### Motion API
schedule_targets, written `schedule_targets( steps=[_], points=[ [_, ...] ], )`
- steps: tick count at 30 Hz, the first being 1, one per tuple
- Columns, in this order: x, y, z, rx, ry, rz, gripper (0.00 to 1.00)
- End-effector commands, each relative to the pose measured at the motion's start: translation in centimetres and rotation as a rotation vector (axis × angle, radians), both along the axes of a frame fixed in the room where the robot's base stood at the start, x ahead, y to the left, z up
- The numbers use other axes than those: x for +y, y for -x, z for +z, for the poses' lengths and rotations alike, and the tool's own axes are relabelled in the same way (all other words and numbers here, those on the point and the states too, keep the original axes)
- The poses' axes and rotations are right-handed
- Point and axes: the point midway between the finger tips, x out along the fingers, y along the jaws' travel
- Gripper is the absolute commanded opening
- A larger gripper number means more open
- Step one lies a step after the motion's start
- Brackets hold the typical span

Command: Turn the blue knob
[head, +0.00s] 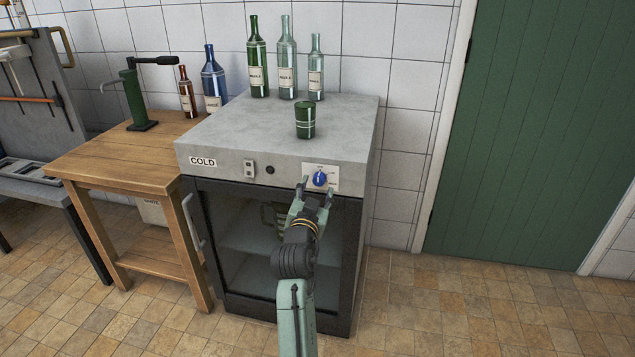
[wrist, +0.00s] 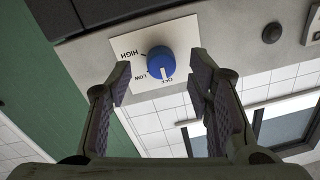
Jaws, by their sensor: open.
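The blue knob (head: 320,179) sits on a white plate (head: 333,172) at the right of the cold cabinet's grey front panel. In the wrist view the blue knob (wrist: 161,62) shows on its plate (wrist: 125,48), marked HIGH, LOW and OFF, and its white line points toward OFF. My gripper (head: 316,188) is just in front of the knob, seen from behind. In the wrist view my gripper (wrist: 160,75) is open, with one finger on each side of the knob. I see a gap between the knob and each finger, and nothing is held.
The cold cabinet (head: 275,140) carries a green cup (head: 305,120) and several bottles, including a green bottle (head: 257,60). A wooden table (head: 125,155) stands at left; floor at right is clear.

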Motion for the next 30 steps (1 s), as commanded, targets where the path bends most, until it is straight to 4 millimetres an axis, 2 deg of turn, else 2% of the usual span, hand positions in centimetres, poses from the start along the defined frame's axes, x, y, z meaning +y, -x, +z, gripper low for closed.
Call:
schedule_targets(
  steps=[3,6,17,30],
  points=[
    [-0.1,-1.7,0.2,0.0,0.0,0.0,0.47],
    [-0.2,-2.6,0.1,0.0,0.0,0.001,0.47],
    [-0.2,-3.0,0.0,-0.001,0.0,0.002,0.47],
    [-0.2,-3.0,0.0,-0.001,0.0,0.002,0.18]
  ],
)
